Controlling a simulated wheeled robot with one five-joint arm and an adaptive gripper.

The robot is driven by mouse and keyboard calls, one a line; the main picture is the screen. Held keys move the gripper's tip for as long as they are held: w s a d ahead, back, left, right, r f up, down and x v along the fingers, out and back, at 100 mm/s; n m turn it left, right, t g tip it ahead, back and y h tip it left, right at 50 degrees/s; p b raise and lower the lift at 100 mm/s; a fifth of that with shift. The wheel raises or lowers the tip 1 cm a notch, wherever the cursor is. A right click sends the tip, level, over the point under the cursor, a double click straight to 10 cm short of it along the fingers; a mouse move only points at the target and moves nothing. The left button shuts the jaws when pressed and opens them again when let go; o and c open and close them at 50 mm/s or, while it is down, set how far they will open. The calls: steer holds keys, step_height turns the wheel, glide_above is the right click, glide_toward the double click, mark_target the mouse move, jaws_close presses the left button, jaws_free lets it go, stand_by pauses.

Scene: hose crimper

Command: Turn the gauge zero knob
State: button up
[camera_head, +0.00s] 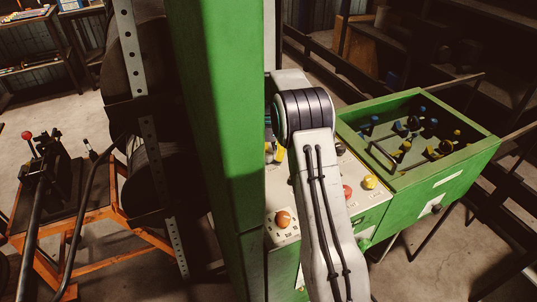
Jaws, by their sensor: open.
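The green machine's light control panel (373,212) carries several controls. An orange-brown knob (283,219) sits on a white plate at the left. A red button (347,191) and a yellow knob (370,182) sit to the right of my arm. A small dark round control (340,149) is farther back. I cannot tell which of these, if any, is the gauge zero knob. My arm rises across the panel and hides its middle.
A tall green column (215,110) blocks the view left of the panel. A green open tray (447,180) with blue and yellow fittings adjoins the panel at the right. An orange frame (112,215) with a black lever device stands on the floor at left. Dark shelves fill the back.

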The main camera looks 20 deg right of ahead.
steer(key=shift+r, duration=0.15)
step_height(320, 180, up, 12)
stand_by(0.5)
